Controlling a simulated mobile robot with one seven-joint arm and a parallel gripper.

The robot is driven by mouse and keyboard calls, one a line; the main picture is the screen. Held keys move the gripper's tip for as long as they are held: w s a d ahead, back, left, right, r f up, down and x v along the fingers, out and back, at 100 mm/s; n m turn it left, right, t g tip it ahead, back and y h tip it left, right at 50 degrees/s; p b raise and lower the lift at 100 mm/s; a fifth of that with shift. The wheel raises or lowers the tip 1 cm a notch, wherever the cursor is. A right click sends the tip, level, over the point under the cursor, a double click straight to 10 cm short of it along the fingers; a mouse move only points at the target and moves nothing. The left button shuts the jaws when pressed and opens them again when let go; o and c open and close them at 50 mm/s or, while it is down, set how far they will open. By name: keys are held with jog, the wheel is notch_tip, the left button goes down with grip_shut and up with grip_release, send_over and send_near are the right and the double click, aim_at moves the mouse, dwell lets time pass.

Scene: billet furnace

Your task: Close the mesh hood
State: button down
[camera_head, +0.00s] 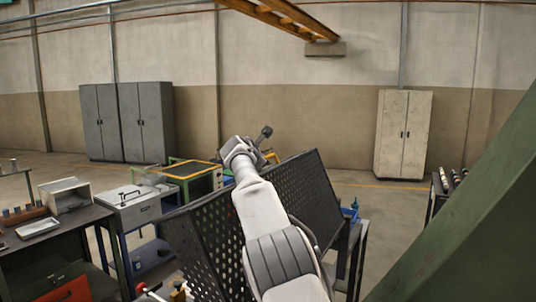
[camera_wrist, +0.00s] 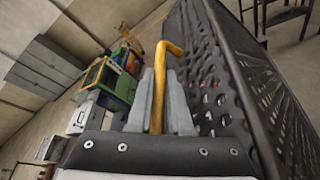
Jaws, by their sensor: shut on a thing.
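The mesh hood (camera_head: 318,190) has black perforated panels tilted up on both sides of my arm in the head view. My arm crosses in front and hides its middle. In the wrist view its dark perforated side (camera_wrist: 215,75) runs close along the right of my gripper (camera_wrist: 165,85). My gripper is shut on a bent yellow handle (camera_wrist: 168,47), which rises between the fingers and hooks right at its top. Where the handle joins the hood is hidden. In the head view the fingertips are hidden behind my wrist.
A dark workbench (camera_head: 60,245) with small items stands at left, beside a light grey box (camera_head: 132,205). A green and yellow frame (camera_head: 190,172) stands behind. A large green slanted beam (camera_head: 465,215) fills the right. Grey cabinets (camera_head: 127,120) and a pale cabinet (camera_head: 403,133) line the wall.

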jog(key=shift+w+a+f, duration=0.45)
jog(key=shift+a+f, duration=0.2)
jog(key=shift+a, duration=0.1)
jog(key=c, duration=0.8)
grip_release()
jog(key=shift+c, duration=0.2)
jog(key=shift+s+f, duration=0.1)
jog(key=shift+s+a+b, duration=0.1)
jog(key=shift+s+b, duration=0.05)
jog(key=shift+b, duration=0.2)
jog(key=shift+s+a+b, duration=0.1)
jog(key=shift+s+b, duration=0.25)
jog(key=shift+b, duration=0.1)
jog(key=b+v, duration=0.3)
jog(key=v, duration=0.4)
jog(key=b+v, duration=0.3)
jog(key=v, duration=0.5)
jog(key=shift+s+a+r, duration=0.15)
jog(key=shift+r, duration=0.15)
jog(key=shift+s+a+r, duration=0.1)
jog(key=shift+s+r, duration=0.1)
jog(key=shift+s, duration=0.15)
